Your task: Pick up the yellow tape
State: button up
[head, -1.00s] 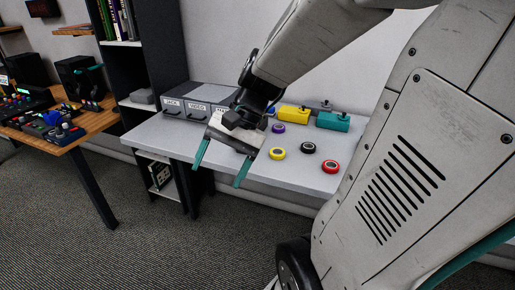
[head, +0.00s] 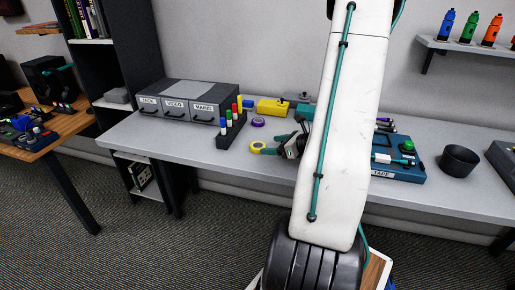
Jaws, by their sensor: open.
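The yellow tape (head: 256,147) is a small ring lying on the grey table (head: 200,151), left of my arm in the head view. My gripper (head: 268,145) is low over the table just right of the tape. Its teal fingers are open and point left toward the tape, with one tip close to the tape's right side. I cannot tell whether the finger touches it. The fingers hold nothing that I can see. Part of my gripper is hidden behind my arm.
A purple tape (head: 258,122) lies behind the yellow one. A marker rack (head: 230,134) and labelled drawers (head: 187,102) stand to the left. Yellow (head: 272,107) and teal boxes are at the back. A blue tray labelled TAPE (head: 398,168) and black cup (head: 459,161) stand right.

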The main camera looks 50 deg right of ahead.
aim_at(254, 145)
jog(key=x, duration=0.5)
jog(key=shift+w+a+f, duration=0.15)
jog(key=shift+w+f, duration=0.05)
jog(key=shift+w, duration=0.15)
jog(key=c, duration=1)
